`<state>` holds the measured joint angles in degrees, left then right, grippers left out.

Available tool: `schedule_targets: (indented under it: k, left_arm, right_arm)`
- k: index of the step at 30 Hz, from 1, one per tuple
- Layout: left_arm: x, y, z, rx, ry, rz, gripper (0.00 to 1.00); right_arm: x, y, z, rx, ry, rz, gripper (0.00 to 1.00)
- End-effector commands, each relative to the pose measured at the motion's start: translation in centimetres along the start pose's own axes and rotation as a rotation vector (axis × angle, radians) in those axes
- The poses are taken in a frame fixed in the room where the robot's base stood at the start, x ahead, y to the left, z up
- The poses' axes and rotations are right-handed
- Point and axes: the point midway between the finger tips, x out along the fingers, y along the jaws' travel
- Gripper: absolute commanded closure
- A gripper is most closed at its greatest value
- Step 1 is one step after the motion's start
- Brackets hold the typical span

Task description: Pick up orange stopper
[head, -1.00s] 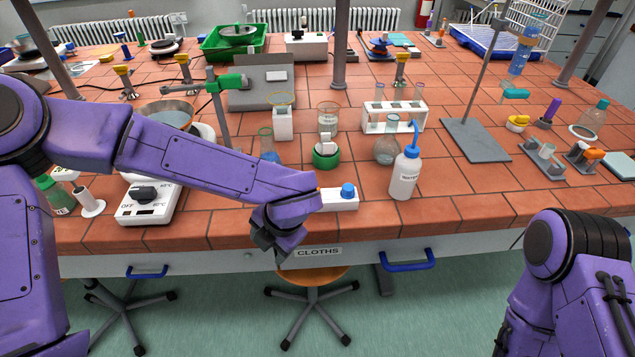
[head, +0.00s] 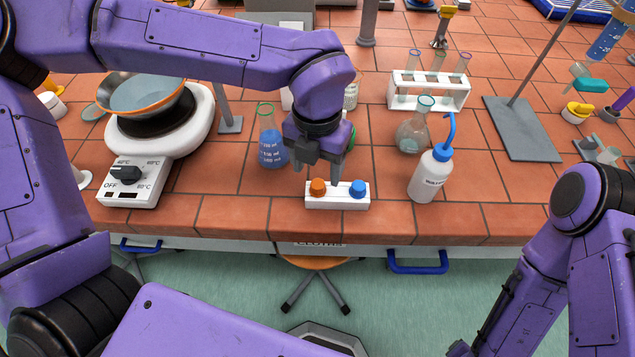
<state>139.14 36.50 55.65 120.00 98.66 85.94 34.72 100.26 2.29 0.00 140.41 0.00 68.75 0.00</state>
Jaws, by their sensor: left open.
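The orange stopper (head: 318,187) sits in the left part of a small white holder (head: 338,203) near the front edge of the bench. A blue stopper (head: 358,188) sits in the right part of the same holder. My left gripper (head: 318,174) is open, pointing down just above and behind the holder, with its fingers close to the orange stopper. I cannot tell whether a finger touches it. Nothing shows between the fingers. My right arm shows at the lower right, but its gripper is out of view.
A flask with blue liquid (head: 271,147) stands left of my left gripper. A white wash bottle (head: 429,177) and a round flask (head: 412,135) stand to the right. A hot plate (head: 139,173) with a bowl is at left. Bare tiles lie left of the holder.

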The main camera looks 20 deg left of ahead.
Motion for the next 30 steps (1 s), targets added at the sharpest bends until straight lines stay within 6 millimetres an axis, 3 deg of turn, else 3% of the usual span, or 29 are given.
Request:
schedule_targets:
  k: [9, 17, 22, 23, 30]
  left_arm:
    - [4.9, 0.3, 0.6, -0.002, 0.003, 0.002, 0.35]
    - [5.6, 0.3, 0.6, -0.003, 0.000, 0.001, 0.35]
    - [5.5, 0.3, 0.6, -0.003, 0.000, 0.001, 0.87]
    - [5.5, 0.3, 0.6, -0.003, 0.000, 0.001, 0.93]
    - [5.5, 0.3, 0.6, -0.003, 0.000, 0.001, 0.93]
  right_arm:
    - [-1.2, 0.1, -0.5, 0.000, 0.001, 0.000, 0.39]
    - [-1.2, 0.1, -0.5, 0.000, 0.001, 0.000, 0.39]
    - [-1.2, 0.1, -0.5, 0.000, 0.001, 0.000, 0.39]
    - [-1.2, 0.1, -0.5, 0.000, 0.001, 0.000, 0.39]
    - [-1.2, 0.1, -0.5, 0.000, 0.001, 0.000, 0.39]
